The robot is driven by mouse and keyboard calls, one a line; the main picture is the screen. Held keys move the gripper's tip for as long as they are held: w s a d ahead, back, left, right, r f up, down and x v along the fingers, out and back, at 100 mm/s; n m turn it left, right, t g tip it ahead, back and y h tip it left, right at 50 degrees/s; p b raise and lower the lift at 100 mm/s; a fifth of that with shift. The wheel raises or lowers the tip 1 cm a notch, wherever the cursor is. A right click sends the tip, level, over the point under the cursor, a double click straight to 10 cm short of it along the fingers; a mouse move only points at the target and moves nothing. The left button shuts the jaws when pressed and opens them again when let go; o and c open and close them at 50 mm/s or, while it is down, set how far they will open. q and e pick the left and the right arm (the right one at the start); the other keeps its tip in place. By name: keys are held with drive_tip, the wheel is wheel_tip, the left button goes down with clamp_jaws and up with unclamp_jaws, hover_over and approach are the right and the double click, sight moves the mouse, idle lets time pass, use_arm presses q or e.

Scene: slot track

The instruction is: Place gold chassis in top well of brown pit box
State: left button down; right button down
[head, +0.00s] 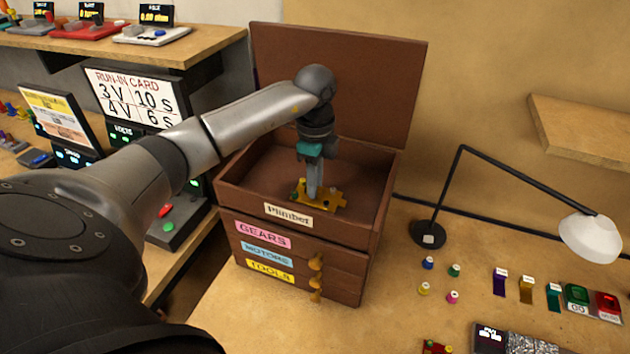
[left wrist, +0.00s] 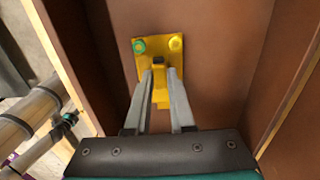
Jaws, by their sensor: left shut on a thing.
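The brown pit box (head: 228,193) stands on the table with its lid (head: 340,80) raised and its top well open. The gold chassis (head: 326,199) is inside the top well, low between its walls. In the left wrist view the chassis (left wrist: 146,50) shows a green and a yellow round piece on it, with brown well floor around. My left gripper (head: 313,192) reaches down into the well and is shut on the chassis. It also shows in the left wrist view (left wrist: 160,85). I cannot tell whether the chassis touches the floor. My right gripper is not in view.
Labelled drawers (head: 262,253) with gold knobs sit below the well. A black desk lamp (head: 428,234) stands to the right, with small coloured pegs (head: 428,263) and pieces on the table. A run-in card (head: 135,98) and shelf (head: 190,50) are at the left.

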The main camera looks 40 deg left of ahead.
use_arm(q)
drive_tip(key=c, duration=1.2)
unclamp_jaws()
drive_tip(key=shift+f, duration=0.15)
drive_tip(key=shift+c, duration=0.2)
drive_tip(key=o, duration=0.5)
wheel_tip(320, 180, up, 12)
drive_tip(key=shift+r, duration=0.25)
